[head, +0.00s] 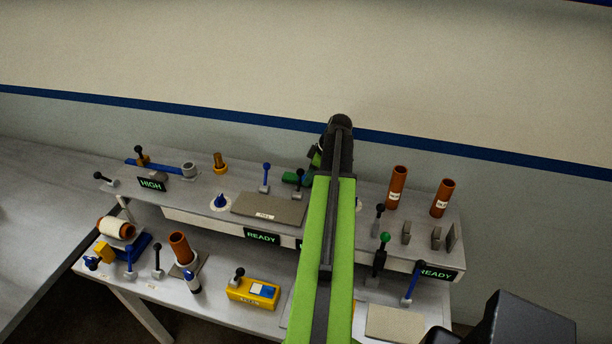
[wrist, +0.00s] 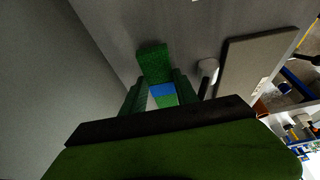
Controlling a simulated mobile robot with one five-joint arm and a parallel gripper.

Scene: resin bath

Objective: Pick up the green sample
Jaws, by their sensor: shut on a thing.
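The green sample (wrist: 153,62) is a green block with a blue band, seen in the wrist view between the two fingers of my gripper (wrist: 160,92). My gripper is shut on it, and its far end sticks out beyond the fingertips. In the head view a dark green piece (head: 291,177) shows just left of my arm, over the upper shelf, and my arm hides most of the gripper. I cannot tell whether the sample touches the shelf.
A grey plate (head: 268,209) lies on the upper shelf, near a blue-knobbed lever (head: 265,175). Two brown tubes (head: 397,188) (head: 442,198) stand to the right. A yellow box (head: 253,292) is on the lower bench. The wall is close behind the shelf.

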